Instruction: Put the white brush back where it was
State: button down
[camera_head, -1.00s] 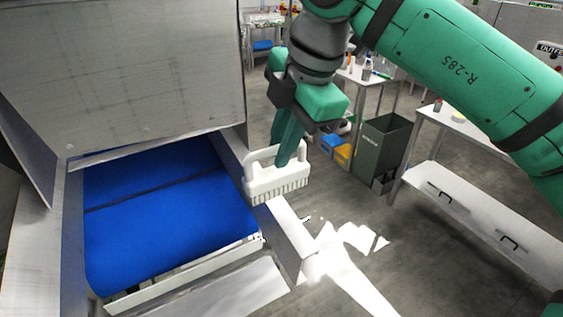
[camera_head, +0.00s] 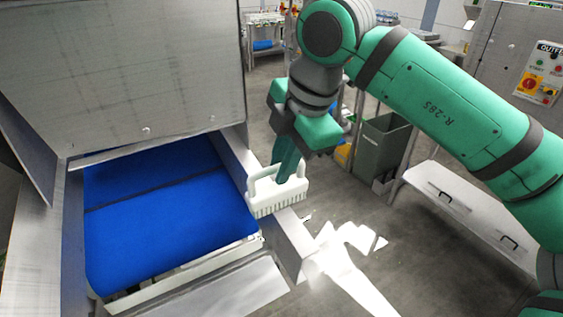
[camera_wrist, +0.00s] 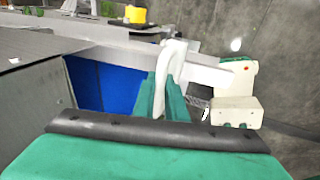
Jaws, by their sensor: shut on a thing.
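The white brush (camera_head: 277,199) has a looped handle and bristles pointing down. My gripper (camera_head: 287,176) is shut on its handle from above, at the right side of the blue belt. The brush is roughly level, by the grey side rail (camera_head: 233,160) of the machine. I cannot tell whether its bristles touch the rail. In the wrist view the white handle (camera_wrist: 174,62) stands between my green fingers (camera_wrist: 163,95), and the bristles are mostly hidden.
The blue belt (camera_head: 165,190) is bare, with a grey metal hood (camera_head: 120,75) over its far end. A dark green bin (camera_head: 382,147) and a low white shelf (camera_head: 450,200) stand to the right. Floor shows between the machine and the bin.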

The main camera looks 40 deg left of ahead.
jog(key=c, duration=1.8)
grip_release()
jog(key=v, duration=1.2)
jog(key=shift+r, duration=0.35)
jog(key=shift+s, duration=0.1)
